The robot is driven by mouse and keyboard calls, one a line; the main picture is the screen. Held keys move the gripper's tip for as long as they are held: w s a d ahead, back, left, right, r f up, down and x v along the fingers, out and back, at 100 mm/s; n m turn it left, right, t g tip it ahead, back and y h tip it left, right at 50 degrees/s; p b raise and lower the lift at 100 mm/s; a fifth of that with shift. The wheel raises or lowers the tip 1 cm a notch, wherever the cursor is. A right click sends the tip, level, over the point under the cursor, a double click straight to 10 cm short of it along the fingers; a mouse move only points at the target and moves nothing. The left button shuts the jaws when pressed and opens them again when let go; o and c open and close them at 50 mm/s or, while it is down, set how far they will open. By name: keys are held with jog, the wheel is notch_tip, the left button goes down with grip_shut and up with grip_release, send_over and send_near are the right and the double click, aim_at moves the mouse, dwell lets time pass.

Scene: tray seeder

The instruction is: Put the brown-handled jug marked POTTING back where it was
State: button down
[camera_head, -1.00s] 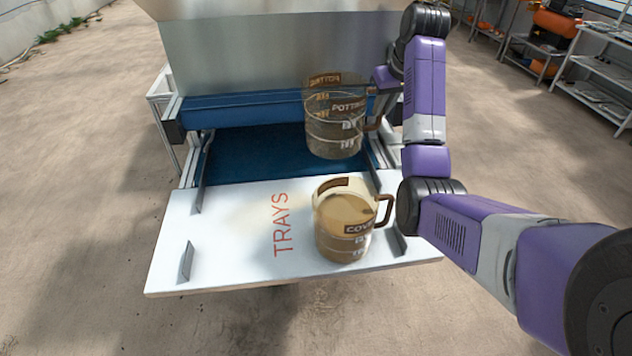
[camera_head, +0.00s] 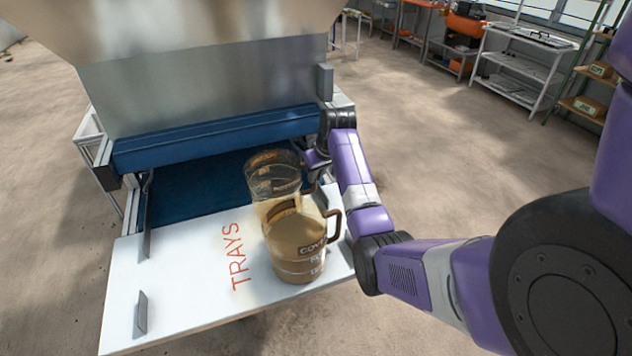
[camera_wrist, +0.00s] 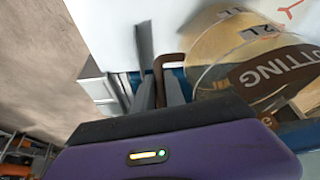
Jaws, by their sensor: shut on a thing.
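The POTTING jug (camera_head: 268,179) is clear with brown label bands. In the head view it is just behind the jug marked COV… (camera_head: 296,245), which hides its lower part. In the wrist view my gripper (camera_wrist: 160,92) is shut on the jug's brown handle (camera_wrist: 164,66). I cannot tell whether the jug's base touches the white board (camera_head: 190,290). The COV… jug stands upright on that board, tan contents inside.
The board is marked TRAYS in red (camera_head: 237,255), with bare space to the left and small upright grey guides (camera_head: 140,312). Behind it are a dark blue belt (camera_head: 195,190) and the seeder's metal hopper (camera_head: 200,85). Shelves (camera_head: 520,70) stand far right.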

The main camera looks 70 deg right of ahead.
aim_at(316, 182)
jog(key=shift+f, duration=1.6)
jog(key=c, duration=1.4)
grip_release()
jog(key=v, duration=1.2)
jog(key=shift+b, duration=0.35)
